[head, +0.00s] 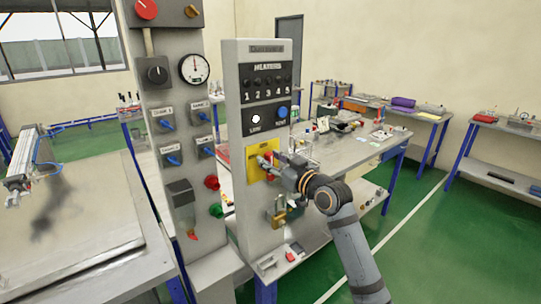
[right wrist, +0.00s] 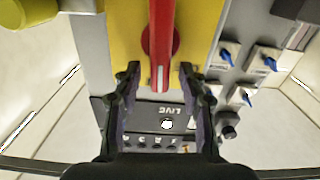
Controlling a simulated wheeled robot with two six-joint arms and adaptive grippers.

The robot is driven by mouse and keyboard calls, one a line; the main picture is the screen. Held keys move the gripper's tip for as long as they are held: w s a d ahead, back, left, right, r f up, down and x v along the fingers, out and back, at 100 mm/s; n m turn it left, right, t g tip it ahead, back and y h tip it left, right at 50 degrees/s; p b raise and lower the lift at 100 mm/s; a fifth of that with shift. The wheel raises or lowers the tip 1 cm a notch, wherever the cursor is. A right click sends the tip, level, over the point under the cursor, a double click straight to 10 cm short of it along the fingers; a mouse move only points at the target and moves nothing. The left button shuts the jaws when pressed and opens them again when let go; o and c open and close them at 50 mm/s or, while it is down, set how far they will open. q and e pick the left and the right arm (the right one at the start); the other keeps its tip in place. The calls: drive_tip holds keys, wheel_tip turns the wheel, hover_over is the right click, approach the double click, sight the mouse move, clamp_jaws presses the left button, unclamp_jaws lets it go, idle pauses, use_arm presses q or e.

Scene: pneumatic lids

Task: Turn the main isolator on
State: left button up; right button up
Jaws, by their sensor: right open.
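The main isolator is a red handle (right wrist: 161,45) on a yellow plate (head: 254,163) on the grey panel post. In the right wrist view, the handle runs lengthwise between my fingers. My right gripper (right wrist: 159,78) is open, with one finger on each side of the handle's end. I cannot tell whether either finger touches it. In the head view my right gripper (head: 274,162) is in front of the yellow plate and hides most of the handle. A white LIVE lamp (head: 256,119) sits above the plate. My left gripper is not in view.
A blue button (head: 282,112) and a HEATERS row (head: 267,83) are above the plate. A brass-coloured part (head: 281,217) sits below my right gripper. A second post (head: 186,130) with blue switches stands to the left. Benches stand behind.

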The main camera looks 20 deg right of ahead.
drive_tip(key=shift+w+a, duration=0.15)
drive_tip(key=shift+w, duration=0.2)
clamp_jaws()
drive_tip(key=shift+m+p, duration=0.35)
drive_tip(key=shift+m, duration=0.15)
unclamp_jaws()
drive_tip(key=shift+d, duration=0.2)
